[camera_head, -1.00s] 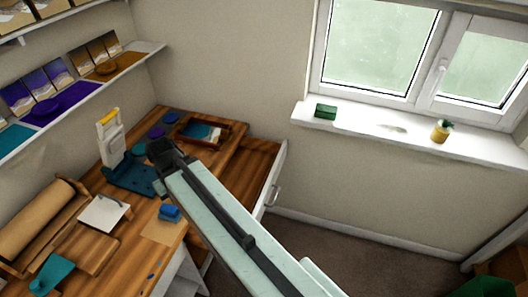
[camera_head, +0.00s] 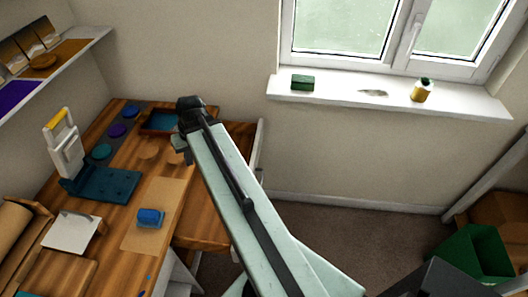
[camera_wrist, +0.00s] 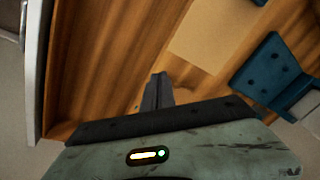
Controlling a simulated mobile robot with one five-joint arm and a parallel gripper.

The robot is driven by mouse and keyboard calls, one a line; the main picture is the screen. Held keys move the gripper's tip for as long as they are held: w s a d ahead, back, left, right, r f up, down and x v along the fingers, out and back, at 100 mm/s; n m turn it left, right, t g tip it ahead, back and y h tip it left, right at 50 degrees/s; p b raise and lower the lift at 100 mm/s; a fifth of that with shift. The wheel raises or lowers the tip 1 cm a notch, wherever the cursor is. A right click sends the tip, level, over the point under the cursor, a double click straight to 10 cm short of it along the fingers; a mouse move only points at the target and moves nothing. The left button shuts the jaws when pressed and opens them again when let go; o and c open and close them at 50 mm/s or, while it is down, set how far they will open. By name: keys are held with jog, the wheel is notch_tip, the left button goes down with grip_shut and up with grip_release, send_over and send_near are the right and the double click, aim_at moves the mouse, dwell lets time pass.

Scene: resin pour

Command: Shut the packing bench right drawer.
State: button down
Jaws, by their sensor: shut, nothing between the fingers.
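The packing bench right drawer (camera_head: 205,228) is open and sticks out from the bench's right side. Its white front panel (camera_head: 258,148) stands to the right of my arm, with part of a handle showing; my arm hides much of the drawer. In the wrist view the white drawer front (camera_wrist: 36,60) runs along the left side, beside the wooden inside. My gripper (camera_wrist: 158,92) is shut and empty. It appears above the wood near the drawer and bench edge, apart from the front panel; its height is hard to judge. In the head view its end (camera_head: 180,146) is small and dark.
The bench top holds a teal press base (camera_head: 105,184), a blue block (camera_head: 150,218) on tan paper, a white plate (camera_head: 72,232) and a framed tray (camera_head: 160,122). A windowsill (camera_head: 340,92) stands behind. A green bin (camera_head: 470,252) is at right; floor between is clear.

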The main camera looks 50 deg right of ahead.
jog(key=s+d+f+m+t+b, duration=0.1)
jog(key=s+d+f+b, duration=0.1)
jog(key=d, duration=0.5)
jog(key=s+d+f+m+t+b, duration=0.1)
jog(key=s+d+f+m+b, duration=0.1)
jog(key=d, duration=0.6)
jog(key=s+d+f+m+t+b, duration=0.1)
jog(key=s+d+f+b, duration=0.1)
jog(key=d, duration=0.6)
jog(key=shift+s+f+t+h, duration=0.2)
jog(key=shift+s+t+h, duration=0.15)
jog(key=shift+s, duration=0.4)
jog(key=s+d+m+t+h+b, duration=0.2)
jog(key=s+d+m+b, duration=0.1)
jog(key=s+d, duration=0.85)
jog(key=w+f+b, duration=0.8)
jog(key=w, duration=0.3)
jog(key=shift+w+a+f, duration=0.25)
jog(key=shift+f, duration=0.1)
